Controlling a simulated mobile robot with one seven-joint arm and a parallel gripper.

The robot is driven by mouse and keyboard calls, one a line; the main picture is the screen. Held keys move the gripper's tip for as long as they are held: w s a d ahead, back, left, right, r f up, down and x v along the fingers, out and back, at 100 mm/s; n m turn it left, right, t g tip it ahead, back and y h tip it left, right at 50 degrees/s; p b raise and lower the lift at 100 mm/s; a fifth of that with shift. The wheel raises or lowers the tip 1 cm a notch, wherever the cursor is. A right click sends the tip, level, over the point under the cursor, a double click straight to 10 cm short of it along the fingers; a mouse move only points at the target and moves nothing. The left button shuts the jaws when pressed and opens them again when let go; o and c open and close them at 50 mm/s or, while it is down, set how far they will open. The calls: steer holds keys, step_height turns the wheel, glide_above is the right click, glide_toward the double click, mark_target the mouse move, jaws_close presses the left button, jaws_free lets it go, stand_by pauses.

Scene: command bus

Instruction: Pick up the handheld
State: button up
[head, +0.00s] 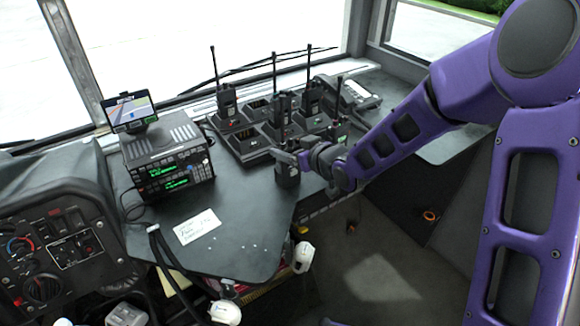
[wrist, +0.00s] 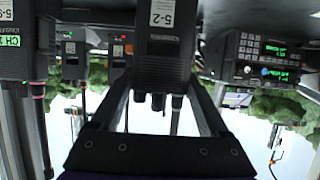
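A black handheld (head: 287,176) is at the front edge of the console, just in front of the charger dock. My gripper (head: 303,158) reaches it from the right, at its upper part. In the wrist view, which is upside down, the handheld (wrist: 165,60) with a white label and short knobs sits between my gripper's (wrist: 162,85) two fingers. The fingertips appear to close on both its sides. Its far end is cut off by the picture edge, and I cannot tell whether it touches the surface below.
The charger dock (head: 247,145) behind holds several other handhelds with tall antennas, such as one at its left (head: 227,105). A radio unit with a green display (head: 168,165) and a small screen (head: 130,110) stand to the left. A paper note (head: 197,227) lies on the clear console front (head: 245,225).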

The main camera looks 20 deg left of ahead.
jaws_close()
stand_by(0.3)
